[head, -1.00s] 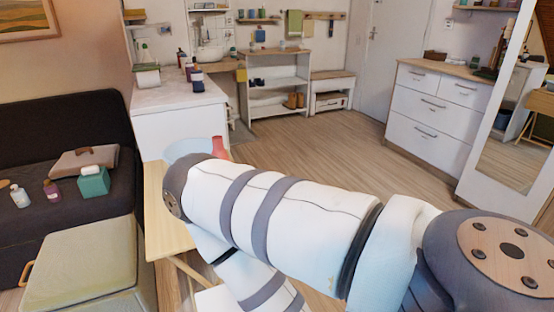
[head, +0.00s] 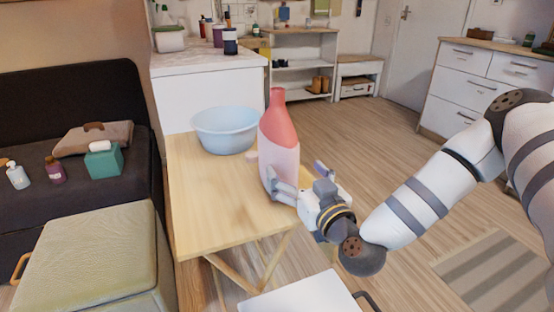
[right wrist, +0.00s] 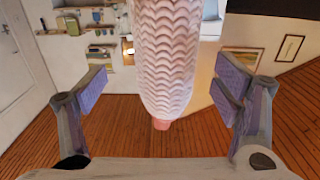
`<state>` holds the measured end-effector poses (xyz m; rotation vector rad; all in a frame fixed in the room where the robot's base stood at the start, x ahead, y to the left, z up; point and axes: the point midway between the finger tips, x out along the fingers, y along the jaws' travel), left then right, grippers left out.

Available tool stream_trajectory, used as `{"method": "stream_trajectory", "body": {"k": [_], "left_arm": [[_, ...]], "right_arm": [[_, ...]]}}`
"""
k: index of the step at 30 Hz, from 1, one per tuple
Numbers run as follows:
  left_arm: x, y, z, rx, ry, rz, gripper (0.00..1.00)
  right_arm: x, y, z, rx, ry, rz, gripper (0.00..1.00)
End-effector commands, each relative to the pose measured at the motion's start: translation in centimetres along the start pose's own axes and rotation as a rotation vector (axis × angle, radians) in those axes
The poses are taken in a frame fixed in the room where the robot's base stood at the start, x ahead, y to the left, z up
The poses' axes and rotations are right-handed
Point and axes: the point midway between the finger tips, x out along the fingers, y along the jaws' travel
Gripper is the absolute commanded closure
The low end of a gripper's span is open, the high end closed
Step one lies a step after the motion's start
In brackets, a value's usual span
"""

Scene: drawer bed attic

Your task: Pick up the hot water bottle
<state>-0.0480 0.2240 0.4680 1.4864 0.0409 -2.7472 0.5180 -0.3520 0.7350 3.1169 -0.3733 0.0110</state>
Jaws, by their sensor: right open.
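The hot water bottle (head: 281,143) is pink with a red upper part and neck. In the head view it stands upright at the right edge of the small wooden table (head: 205,196). In the right wrist view its ridged pale pink body (right wrist: 165,55) fills the upper middle, between the finger lines. My right gripper (head: 300,182) is open beside the bottle's lower right side, with one finger in front of it in the head view. Contact cannot be told. In the right wrist view the open right gripper (right wrist: 163,95) has its fingers apart on both sides of the bottle. My left gripper is not in view.
A light blue basin (head: 226,130) stands on the table just left of the bottle. A padded green ottoman (head: 95,255) is close on the left, and a dark sofa (head: 60,110) is behind it. A white surface (head: 305,298) lies low in front. Floor is clear behind right.

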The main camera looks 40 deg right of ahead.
Motion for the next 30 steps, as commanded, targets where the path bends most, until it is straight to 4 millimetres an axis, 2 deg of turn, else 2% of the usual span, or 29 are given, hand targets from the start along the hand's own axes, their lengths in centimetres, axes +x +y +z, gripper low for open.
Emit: {"method": "stream_trajectory", "body": {"k": [1,7,13,16,21,23,27,30], "left_arm": [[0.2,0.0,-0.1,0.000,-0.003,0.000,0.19],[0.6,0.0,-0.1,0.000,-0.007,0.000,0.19],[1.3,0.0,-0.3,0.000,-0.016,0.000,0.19],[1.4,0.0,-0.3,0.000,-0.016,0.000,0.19],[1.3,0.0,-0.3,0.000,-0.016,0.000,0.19],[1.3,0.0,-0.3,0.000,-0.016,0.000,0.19],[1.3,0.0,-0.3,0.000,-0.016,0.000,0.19],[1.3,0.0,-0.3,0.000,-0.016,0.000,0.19]], "right_arm": [[1.0,0.0,0.1,-0.001,0.001,0.001,0.17],[3.8,-0.2,0.0,0.000,-0.003,0.000,0.17],[7.4,-0.5,-0.2,0.000,-0.006,-0.001,0.17],[8.0,-0.5,-0.3,0.001,-0.007,-0.002,0.17],[8.0,-0.5,-0.4,0.001,-0.007,-0.003,0.17],[8.0,-0.5,-0.4,0.001,-0.007,-0.002,0.29],[8.0,-0.5,-0.4,0.001,-0.007,-0.002,0.60],[8.0,-0.5,-0.4,0.001,-0.007,-0.002,0.79]]}}
